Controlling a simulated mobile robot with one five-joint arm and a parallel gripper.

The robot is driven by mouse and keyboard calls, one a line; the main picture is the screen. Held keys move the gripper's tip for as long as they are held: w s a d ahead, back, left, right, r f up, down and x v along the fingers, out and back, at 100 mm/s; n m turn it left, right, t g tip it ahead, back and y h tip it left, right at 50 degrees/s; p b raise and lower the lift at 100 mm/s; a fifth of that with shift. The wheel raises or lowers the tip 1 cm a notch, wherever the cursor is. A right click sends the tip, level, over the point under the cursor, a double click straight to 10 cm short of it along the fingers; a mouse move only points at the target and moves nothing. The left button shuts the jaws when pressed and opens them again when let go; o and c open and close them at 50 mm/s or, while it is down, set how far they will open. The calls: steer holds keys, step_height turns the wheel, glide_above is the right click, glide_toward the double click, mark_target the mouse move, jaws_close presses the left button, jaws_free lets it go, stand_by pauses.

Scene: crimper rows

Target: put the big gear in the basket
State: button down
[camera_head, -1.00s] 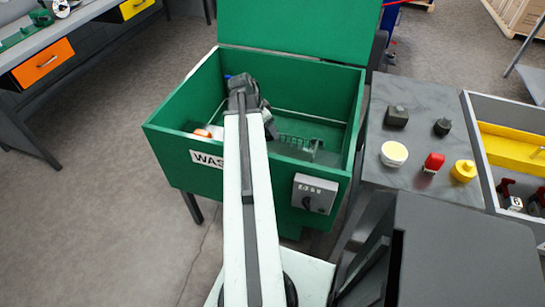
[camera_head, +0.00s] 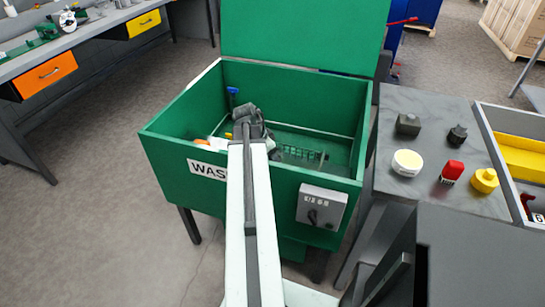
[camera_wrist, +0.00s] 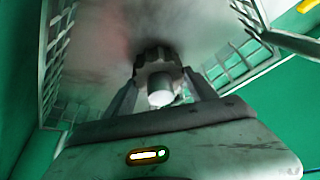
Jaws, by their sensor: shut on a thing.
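My gripper (camera_wrist: 163,82) is shut on a dark toothed gear (camera_wrist: 154,58) with a pale round hub, seen in the wrist view. In the head view my gripper (camera_head: 250,122) reaches down into the open green wash tank (camera_head: 270,172), and the gear is hidden there. A wire-mesh basket (camera_head: 303,154) shows inside the tank, right of my gripper. In the wrist view, mesh walls of the basket (camera_wrist: 58,48) stand on both sides of the gear. I cannot tell how high the gear is above the floor below it.
The tank lid (camera_head: 305,35) stands open at the back. A blue-handled tool (camera_head: 232,95) and an orange item (camera_head: 201,141) are in the tank's left part. A control box (camera_head: 321,206) is on its front. A grey table (camera_head: 425,185) with several small items stands at right.

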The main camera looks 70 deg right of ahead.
steer(key=shift+f, duration=0.15)
steer(key=shift+c, duration=1.5)
jaws_free()
steer(key=shift+r+p, duration=0.35)
steer(key=shift+r, duration=0.15)
steer(key=p+v, duration=1)
steer(key=v, duration=0.1)
steer(key=shift+r, duration=0.2)
steer(key=shift+a, duration=0.15)
